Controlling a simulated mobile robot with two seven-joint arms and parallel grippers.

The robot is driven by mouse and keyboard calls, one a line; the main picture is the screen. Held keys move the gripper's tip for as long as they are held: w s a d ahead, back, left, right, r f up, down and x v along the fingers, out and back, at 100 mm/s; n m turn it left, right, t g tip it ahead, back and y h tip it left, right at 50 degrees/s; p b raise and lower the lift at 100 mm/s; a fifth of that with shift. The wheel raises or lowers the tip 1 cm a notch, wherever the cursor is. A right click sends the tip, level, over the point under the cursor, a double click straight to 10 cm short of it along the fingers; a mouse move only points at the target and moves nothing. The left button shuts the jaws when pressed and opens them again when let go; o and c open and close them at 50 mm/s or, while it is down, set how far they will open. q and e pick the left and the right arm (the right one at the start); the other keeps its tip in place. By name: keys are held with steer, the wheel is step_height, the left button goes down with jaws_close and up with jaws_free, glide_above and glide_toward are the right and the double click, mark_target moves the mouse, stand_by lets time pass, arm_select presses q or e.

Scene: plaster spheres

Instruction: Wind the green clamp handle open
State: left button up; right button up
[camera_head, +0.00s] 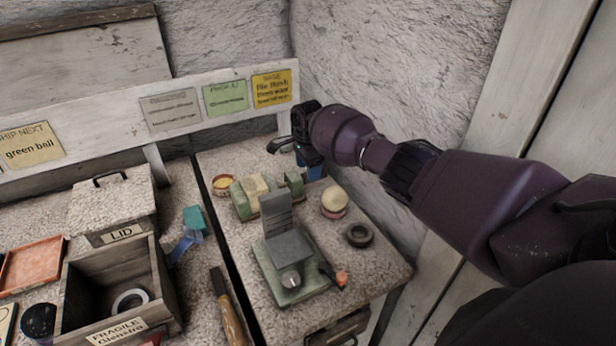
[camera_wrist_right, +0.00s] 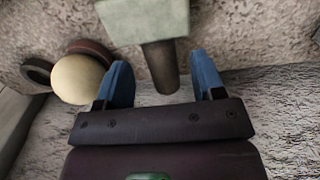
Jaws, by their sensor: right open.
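A green clamp (camera_head: 240,203) stands on the right-hand bench, with pale blocks (camera_head: 256,187) between its green jaws. In the right wrist view, a green block-shaped part (camera_wrist_right: 145,20), likely the clamp's, is at the top. A dark round rod (camera_wrist_right: 160,68) sticks out from it. My right gripper (camera_head: 312,165) is behind the clamp's right end, its blue fingers partly hidden. In the wrist view, the right gripper (camera_wrist_right: 160,62) is open, one blue finger on each side of the rod, with gaps showing. No green handle shows clearly. My left gripper is not in view.
A cream ball (camera_head: 334,198) on a reddish ring and a dark ring (camera_head: 358,235) stand close to the right. A grey-green device (camera_head: 290,290) with an upright plate is in front. The textured wall is close behind the gripper. A wooden box (camera_head: 160,285) is left.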

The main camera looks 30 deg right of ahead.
steer(key=shift+f+b, duration=0.3)
steer(key=shift+f, duration=1.15)
steer(key=c, duration=0.9)
steer(key=shift+r+p, duration=0.2)
steer(key=shift+p, duration=0.25)
steer(key=t+p, duration=0.2)
steer(key=p, duration=0.3)
steer(key=shift+s+p, duration=0.2)
steer(key=shift+p, duration=0.2)
steer(key=shift+f+t+p, duration=0.15)
steer(key=shift+t+p, duration=0.25)
steer(key=shift+p, duration=0.2)
steer(key=shift+s+f+t+p, duration=0.1)
steer(key=shift+t+p, duration=0.4)
steer(key=shift+t, duration=0.2)
steer(key=shift+s+f+t, duration=0.1)
steer(key=shift+t, duration=1.2)
